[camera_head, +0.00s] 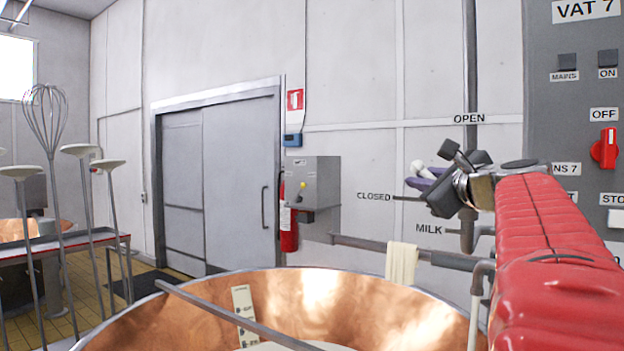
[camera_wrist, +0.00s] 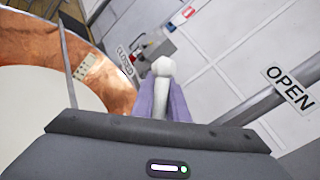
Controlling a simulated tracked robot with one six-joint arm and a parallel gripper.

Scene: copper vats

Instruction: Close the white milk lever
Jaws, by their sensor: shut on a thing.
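The white milk lever (camera_head: 428,169) shows at the pipe on the right, its round knob pointing left. It lies between the OPEN sign (camera_head: 469,119) above and the CLOSED sign (camera_head: 374,197) at lower left, with the knob a little above the CLOSED pointer's height. My gripper (camera_head: 417,182) is shut on it with purple fingers. In the wrist view the white lever (camera_wrist: 163,69) stands between the two purple fingers (camera_wrist: 161,102), its knob past their tips. The lever's pivot is hidden behind my gripper. The MILK sign (camera_head: 429,230) is below.
A copper vat (camera_head: 330,295) with a bar across it fills the lower middle. A cloth (camera_head: 402,263) hangs from a horizontal pipe below the lever. The VAT 7 panel (camera_head: 590,90) with a red switch stands at right. A grey box (camera_head: 314,183) is on the wall.

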